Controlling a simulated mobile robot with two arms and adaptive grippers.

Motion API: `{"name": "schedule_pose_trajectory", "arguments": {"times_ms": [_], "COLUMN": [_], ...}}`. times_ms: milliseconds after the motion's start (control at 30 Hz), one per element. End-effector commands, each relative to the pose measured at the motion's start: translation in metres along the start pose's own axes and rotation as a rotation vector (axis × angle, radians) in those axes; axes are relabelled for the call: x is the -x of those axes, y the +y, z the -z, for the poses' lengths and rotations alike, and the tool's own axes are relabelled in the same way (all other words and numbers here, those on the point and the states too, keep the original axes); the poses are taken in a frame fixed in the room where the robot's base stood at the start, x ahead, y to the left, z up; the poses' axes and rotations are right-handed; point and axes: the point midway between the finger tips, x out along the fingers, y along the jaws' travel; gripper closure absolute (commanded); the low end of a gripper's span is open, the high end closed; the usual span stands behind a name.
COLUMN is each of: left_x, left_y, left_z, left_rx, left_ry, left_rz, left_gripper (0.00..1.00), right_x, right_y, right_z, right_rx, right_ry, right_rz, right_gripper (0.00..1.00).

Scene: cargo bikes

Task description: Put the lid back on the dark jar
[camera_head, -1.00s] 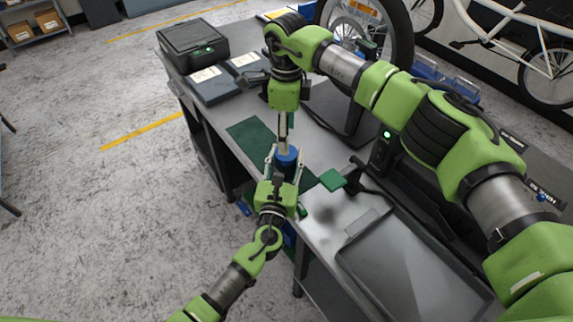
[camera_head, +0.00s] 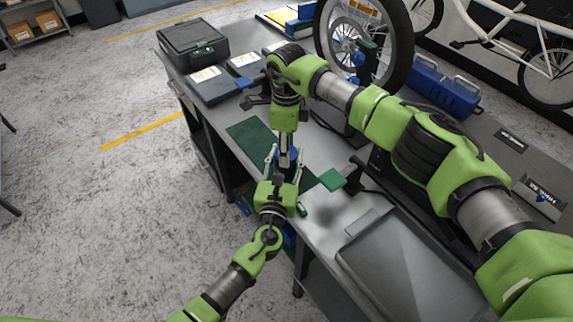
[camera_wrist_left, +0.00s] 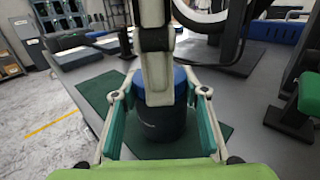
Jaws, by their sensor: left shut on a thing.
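The dark jar (camera_wrist_left: 158,127) stands upright on the green mat (camera_wrist_left: 105,90), between the fingers of my left gripper (camera_wrist_left: 160,120). My left gripper (camera_head: 285,170) is shut on the jar from the near side. The blue lid (camera_wrist_left: 180,82) is at the jar's top, and a bit of it shows in the head view (camera_head: 293,154). My right gripper (camera_head: 286,152) points straight down at the lid. Its finger (camera_wrist_left: 158,70) hides the middle of the lid in the left wrist view. I cannot tell whether it grips the lid, or how the lid is seated.
A grey tray (camera_head: 400,255) lies at the bench's near right. A green block (camera_head: 332,180) is right of the mat. A black case (camera_head: 193,42) and dark boxes (camera_head: 213,84) are at the far left. A bicycle wheel (camera_head: 365,45) stands at the back.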

Motion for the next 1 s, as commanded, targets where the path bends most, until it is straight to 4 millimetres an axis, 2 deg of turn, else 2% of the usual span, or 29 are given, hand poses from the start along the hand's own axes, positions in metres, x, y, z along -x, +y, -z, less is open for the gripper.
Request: {"name": "schedule_pose_trajectory", "arguments": {"times_ms": [33, 167, 467, 767, 800, 833, 1000], "left_x": [0.0018, 0.0018, 0.0017, 0.0015, 0.0015, 0.0015, 0.0016], "left_y": [0.0003, 0.0003, 0.001, 0.0017, 0.0018, 0.0018, 0.0016], "left_z": [0.0065, 0.0065, 0.0068, 0.0067, 0.0068, 0.0067, 0.0066], "left_rx": [-0.001, 0.0, 0.001, 0.002, 0.002, 0.001, 0.001], "left_ry": [0.011, 0.011, 0.012, 0.012, 0.012, 0.012, 0.011], "left_rz": [0.001, 0.001, -0.001, -0.002, -0.002, -0.002, -0.002], "left_gripper": [1.0, 1.0, 1.0, 1.0, 1.0, 1.0, 1.0], "right_x": [-0.0007, -0.0007, -0.0011, -0.0017, -0.0018, -0.0019, -0.0014], "right_y": [0.0011, 0.0014, 0.0019, 0.0027, 0.0027, 0.0028, 0.0019], "right_z": [-0.0002, -0.0003, 0.0003, 0.0007, 0.0008, 0.0009, 0.0004], "right_rx": [0.001, -0.019, -0.284, -0.302, -0.302, -0.301, -0.3], "right_ry": [0.0, 0.0, 0.003, 0.005, 0.005, 0.005, 0.003], "right_rz": [-0.003, -0.004, -0.006, -0.008, -0.008, -0.008, -0.005], "right_gripper": [0.84, 0.84, 0.84, 0.84, 0.51, 0.43, 0.42]}}
